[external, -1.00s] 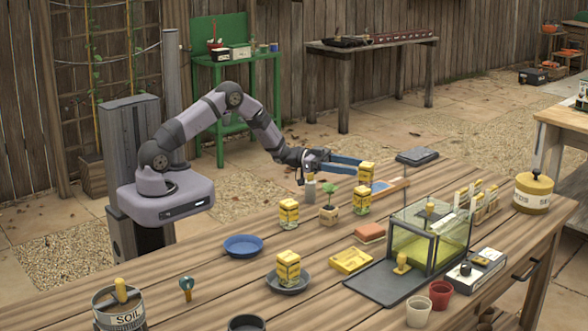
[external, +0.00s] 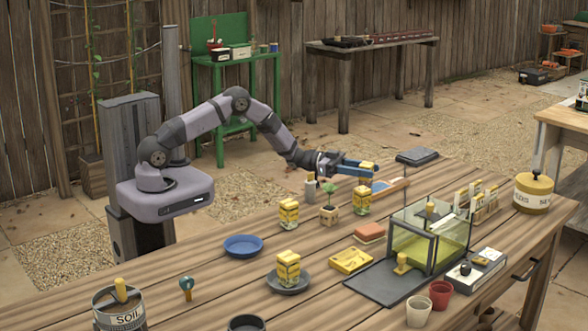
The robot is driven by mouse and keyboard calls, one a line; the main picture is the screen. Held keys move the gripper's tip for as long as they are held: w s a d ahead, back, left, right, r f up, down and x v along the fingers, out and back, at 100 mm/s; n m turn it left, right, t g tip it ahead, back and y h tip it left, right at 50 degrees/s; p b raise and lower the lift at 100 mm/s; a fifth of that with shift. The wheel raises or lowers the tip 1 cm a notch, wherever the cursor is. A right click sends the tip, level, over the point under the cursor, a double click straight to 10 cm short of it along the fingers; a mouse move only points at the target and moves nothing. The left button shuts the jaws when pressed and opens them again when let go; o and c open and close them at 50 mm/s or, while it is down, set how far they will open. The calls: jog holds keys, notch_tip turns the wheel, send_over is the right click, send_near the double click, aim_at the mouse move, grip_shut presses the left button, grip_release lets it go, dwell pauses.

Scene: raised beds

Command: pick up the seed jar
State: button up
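Several small jars with yellow lids and labels look alike, and I cannot tell which one is the seed jar. One jar (external: 368,166) is at my gripper (external: 360,169), with its lower part hidden behind a blue finger. The fingers reach to this jar, seemingly on either side of it; whether they are closed on it is unclear. Another jar (external: 362,201) stands just in front of it. A third jar (external: 289,213) stands left of a potted seedling. One more jar (external: 288,267) stands on a grey saucer (external: 288,287).
A seedling in a small pot (external: 328,215) and a grey bottle (external: 310,188) stand close to my gripper. A glass case (external: 428,243), a seeds canister (external: 533,193) and an orange-topped block (external: 369,232) are to the right. A blue dish (external: 243,246) lies at left.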

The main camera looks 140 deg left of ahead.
jog(key=c, duration=0.7)
jog(key=shift+r, duration=0.1)
jog(key=shift+c, duration=0.2)
notch_tip(320, 180, up, 10)
jog(key=shift+f+b, duration=0.15)
jog(key=shift+b, duration=0.5)
